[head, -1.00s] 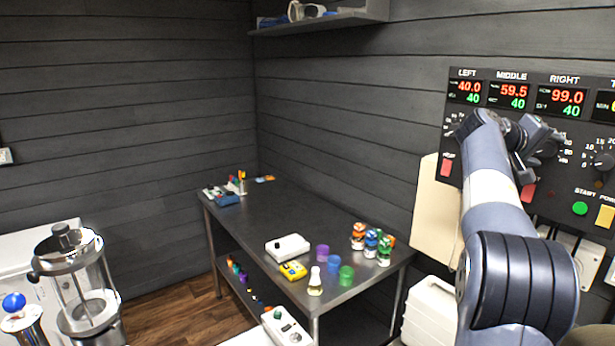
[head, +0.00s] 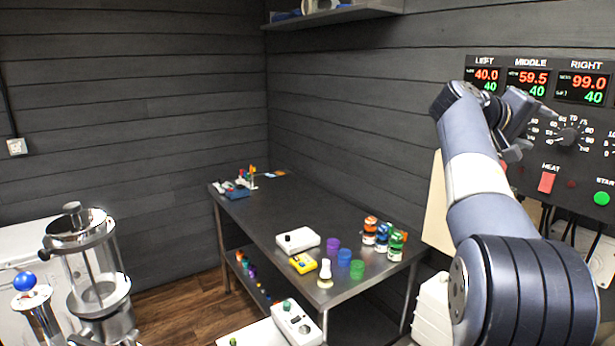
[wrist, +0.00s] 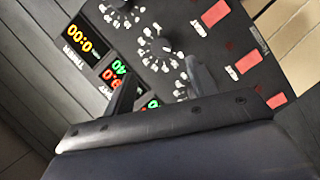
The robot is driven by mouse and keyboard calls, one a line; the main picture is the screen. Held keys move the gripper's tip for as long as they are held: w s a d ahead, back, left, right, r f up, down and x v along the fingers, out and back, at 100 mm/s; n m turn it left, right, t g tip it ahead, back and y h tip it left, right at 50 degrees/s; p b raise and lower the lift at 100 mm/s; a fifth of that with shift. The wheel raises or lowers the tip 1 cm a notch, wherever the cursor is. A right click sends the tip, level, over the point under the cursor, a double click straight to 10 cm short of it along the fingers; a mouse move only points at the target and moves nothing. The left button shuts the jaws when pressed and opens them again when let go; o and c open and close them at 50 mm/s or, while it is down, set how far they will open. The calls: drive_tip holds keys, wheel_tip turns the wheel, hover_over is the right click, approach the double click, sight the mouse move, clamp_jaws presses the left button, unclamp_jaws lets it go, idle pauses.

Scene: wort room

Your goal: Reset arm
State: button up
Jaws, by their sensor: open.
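My gripper (head: 530,125) is at the right of the head view, at the end of my raised arm, in front of the black control panel (head: 527,150). In the wrist view its two dark fingers (wrist: 160,88) are spread apart with nothing between them. The panel shows tilted behind them, with white-marked knobs (wrist: 160,48), red switches (wrist: 216,13) and lit displays (wrist: 82,38). In the head view the displays read 40.0, 59.5 and 99.0 in red, each with a green 40 below. I cannot tell whether a finger touches the panel.
A metal table (head: 270,217) stands in the corner with colored jars (head: 383,236), small cups (head: 333,245), a white box (head: 298,240) and a yellow device (head: 303,263). A glass vessel (head: 92,270) stands at lower left. A shelf (head: 335,14) hangs above. Open floor (head: 185,297) shows left of the table.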

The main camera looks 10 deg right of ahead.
sight(564, 139)
drive_tip(key=shift+m, duration=0.3)
drive_tip(key=p+x, duration=0.2)
drive_tip(key=x, duration=0.8)
drive_tip(key=shift+d+p, duration=0.2)
drive_tip(key=shift+p, duration=0.2)
drive_tip(key=shift+a+r+m+t+y, duration=0.15)
drive_tip(key=shift+m+t+y, duration=0.25)
drive_tip(key=shift+m+y, duration=0.3)
drive_tip(key=m+t, duration=0.1)
drive_tip(key=m, duration=0.1)
drive_tip(key=shift+s+m+y, duration=0.1)
drive_tip(key=shift+m+y, duration=0.3)
drive_tip(key=m+t, duration=0.1)
drive_tip(key=m, duration=0.1)
drive_tip(key=m+t+y, duration=0.1)
drive_tip(key=m+t, duration=0.1)
drive_tip(key=shift+s+y, duration=0.1)
drive_tip(key=shift+y, duration=0.2)
drive_tip(key=m+t, duration=0.2)
drive_tip(key=m, duration=0.2)
drive_tip(key=shift+m+t+y, duration=0.3)
drive_tip(key=shift+t+y, duration=0.1)
drive_tip(key=m+t, duration=0.1)
drive_tip(key=m, duration=0.1)
drive_tip(key=m+t, duration=0.1)
drive_tip(key=m, duration=0.1)
drive_tip(key=shift+f, duration=0.3)
